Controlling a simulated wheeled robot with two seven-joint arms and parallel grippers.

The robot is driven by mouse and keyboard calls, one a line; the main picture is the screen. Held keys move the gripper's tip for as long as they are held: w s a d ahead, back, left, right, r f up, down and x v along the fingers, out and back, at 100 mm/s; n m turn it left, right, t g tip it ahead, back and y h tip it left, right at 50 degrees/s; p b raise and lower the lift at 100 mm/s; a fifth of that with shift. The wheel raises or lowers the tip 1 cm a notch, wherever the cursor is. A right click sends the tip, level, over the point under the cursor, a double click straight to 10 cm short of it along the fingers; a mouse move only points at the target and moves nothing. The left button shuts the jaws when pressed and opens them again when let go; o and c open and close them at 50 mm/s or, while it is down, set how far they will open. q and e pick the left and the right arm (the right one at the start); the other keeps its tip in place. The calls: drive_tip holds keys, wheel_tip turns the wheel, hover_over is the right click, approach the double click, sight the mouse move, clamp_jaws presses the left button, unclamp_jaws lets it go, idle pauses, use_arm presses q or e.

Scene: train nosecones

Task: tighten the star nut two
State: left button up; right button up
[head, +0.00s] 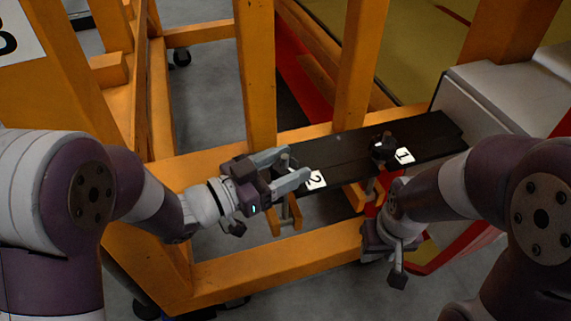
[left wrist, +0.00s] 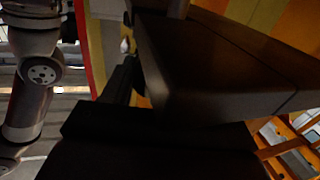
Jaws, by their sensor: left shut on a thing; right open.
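The black bar (head: 342,152) lies across the orange frame, with white labels marked 2 (head: 315,180) and 1 (head: 404,156). A dark star nut (head: 384,149) sits on the bar beside label 1. My left gripper (head: 288,166) is at the bar's left end beside label 2, its fingers shut around star nut two, which is mostly hidden between them. In the left wrist view the dark bar (left wrist: 215,70) fills the middle and the nut cannot be made out. My right gripper (head: 393,255) is open and empty, hanging low in front of the frame, below the bar.
Orange posts (head: 256,75) and (head: 358,70) rise behind the bar. An orange front rail (head: 275,268) runs below it. A pale grey box (head: 505,95) stands at the bar's right end. Grey floor shows below.

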use_arm(q)
drive_tip(key=m+g+h+p, duration=0.1)
drive_tip(key=m+g, duration=0.2)
drive_tip(key=g, duration=0.1)
drive_tip(key=m+g+h+p, duration=0.1)
drive_tip(key=m+g+p, duration=0.1)
drive_tip(key=g, duration=0.3)
drive_tip(key=shift+r+m+g+h, duration=0.2)
drive_tip(key=shift+m+g+h, duration=0.15)
drive_tip(key=shift+m, duration=0.35)
drive_tip(key=m+g+p, duration=0.1)
drive_tip(key=m+g, duration=0.1)
drive_tip(key=g, duration=0.2)
drive_tip(key=shift+m, duration=0.3)
drive_tip(key=shift+f+m+g+y+p, duration=0.1)
drive_tip(key=shift+m+g+y+p, duration=0.65)
drive_tip(key=shift+m+g, duration=1)
drive_tip(key=shift+g+y, duration=0.3)
drive_tip(key=shift+g, duration=0.3)
drive_tip(key=o, duration=1)
drive_tip(key=shift+s+d, duration=0.1)
